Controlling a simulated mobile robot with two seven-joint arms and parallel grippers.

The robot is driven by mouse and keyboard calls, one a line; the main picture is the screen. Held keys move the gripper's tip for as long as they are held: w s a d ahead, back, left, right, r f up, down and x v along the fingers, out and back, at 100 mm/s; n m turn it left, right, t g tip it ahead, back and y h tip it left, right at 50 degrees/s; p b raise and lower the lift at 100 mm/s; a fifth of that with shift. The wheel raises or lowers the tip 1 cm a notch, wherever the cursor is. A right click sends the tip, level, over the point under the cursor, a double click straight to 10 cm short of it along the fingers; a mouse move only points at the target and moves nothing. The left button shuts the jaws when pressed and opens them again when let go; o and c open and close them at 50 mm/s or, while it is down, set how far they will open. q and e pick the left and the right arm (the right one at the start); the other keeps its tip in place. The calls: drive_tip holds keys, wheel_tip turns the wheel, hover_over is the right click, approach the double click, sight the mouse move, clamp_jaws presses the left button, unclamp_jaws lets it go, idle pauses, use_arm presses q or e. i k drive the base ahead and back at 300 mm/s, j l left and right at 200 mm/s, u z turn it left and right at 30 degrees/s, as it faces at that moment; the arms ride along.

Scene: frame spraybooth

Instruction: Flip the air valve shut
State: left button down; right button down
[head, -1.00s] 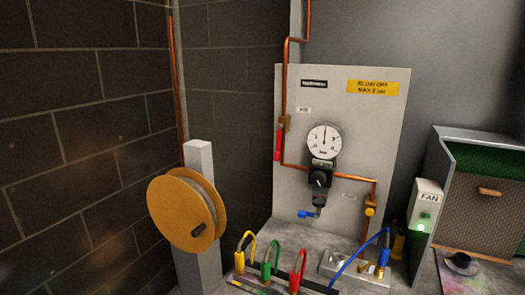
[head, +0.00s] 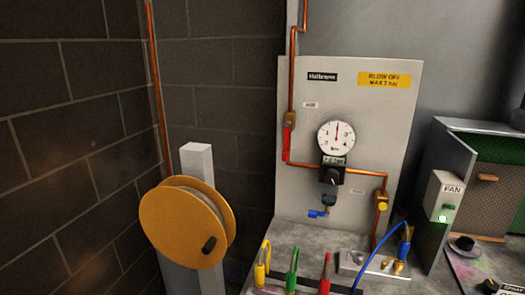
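The air valve is a brass body (head: 290,119) on the vertical copper pipe at the left side of the grey panel (head: 350,75), with a small "AIR" label beside it. Its red lever (head: 287,143) points straight down, in line with the pipe. A round white pressure gauge (head: 336,136) sits to the right of the valve, its needle pointing about straight up. Neither of my grippers is in view.
An orange reel (head: 180,228) on a pale post (head: 198,162) stands left of the panel. Yellow (head: 262,264), green (head: 292,268) and red (head: 325,272) connectors stand below the panel. A fan switch box (head: 446,197) with a green light is at right. The space directly before the lever looks clear.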

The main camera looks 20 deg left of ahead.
sight(287, 130)
drive_tip(key=j, duration=1.85)
